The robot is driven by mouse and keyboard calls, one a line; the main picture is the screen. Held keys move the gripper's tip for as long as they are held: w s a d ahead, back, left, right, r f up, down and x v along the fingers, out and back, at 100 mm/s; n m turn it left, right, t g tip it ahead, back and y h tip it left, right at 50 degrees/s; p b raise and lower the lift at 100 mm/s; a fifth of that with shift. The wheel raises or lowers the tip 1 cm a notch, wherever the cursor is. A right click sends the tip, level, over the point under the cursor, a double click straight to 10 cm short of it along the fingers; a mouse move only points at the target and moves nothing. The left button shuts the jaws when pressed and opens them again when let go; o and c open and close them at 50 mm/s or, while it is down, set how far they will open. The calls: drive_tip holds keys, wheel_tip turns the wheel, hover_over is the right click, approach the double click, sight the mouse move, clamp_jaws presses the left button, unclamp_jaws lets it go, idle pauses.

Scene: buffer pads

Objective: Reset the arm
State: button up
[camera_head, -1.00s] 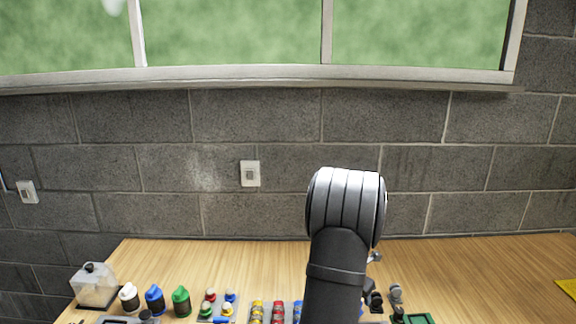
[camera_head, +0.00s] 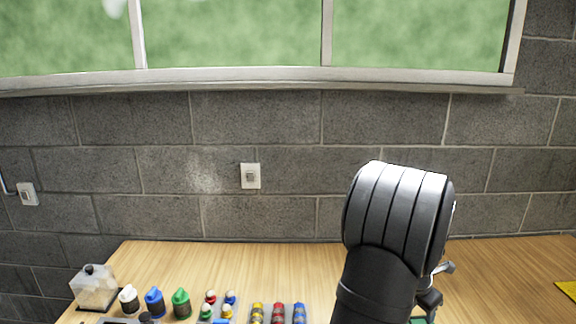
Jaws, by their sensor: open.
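My arm's large grey and black elbow (camera_head: 395,215) rises at the right of centre and fills much of the lower right. Part of my gripper (camera_head: 430,300) shows as dark pieces just right of the arm, low in the picture. Its fingertips are mostly hidden behind the arm and by the lower edge. I see nothing held in it.
The wooden table (camera_head: 500,275) carries a clear container (camera_head: 94,288), white (camera_head: 129,299), blue (camera_head: 155,302) and green (camera_head: 181,303) bottles, and several coloured pieces in pads at the front. A yellow sheet (camera_head: 568,289) lies far right. A brick wall stands behind.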

drive_tip(key=s+d+m+g, duration=0.2)
drive_tip(key=s+d+m, duration=0.3)
drive_tip(key=d, duration=0.4)
drive_tip(key=shift+h, duration=0.3)
drive_tip(key=w+a+f, duration=0.1)
drive_tip(key=w, duration=0.2)
drive_tip(key=w+a+f, duration=0.1)
drive_tip(key=w+f, duration=0.1)
drive_tip(key=w, duration=0.1)
drive_tip(key=w+a+f, duration=0.1)
drive_tip(key=w+f, duration=0.1)
drive_tip(key=w, duration=0.1)
drive_tip(key=shift+w+a+f, duration=0.15)
drive_tip(key=shift+f, duration=0.1)
drive_tip(key=s+d+r, duration=0.4)
drive_tip(key=s+r, duration=0.2)
drive_tip(key=s, duration=0.3)
drive_tip(key=w+a+n+t, duration=0.1)
drive_tip(key=w+a+n, duration=0.3)
drive_tip(key=a, duration=0.4)
drive_tip(key=shift+f+t, duration=0.15)
drive_tip(key=shift+t, duration=0.25)
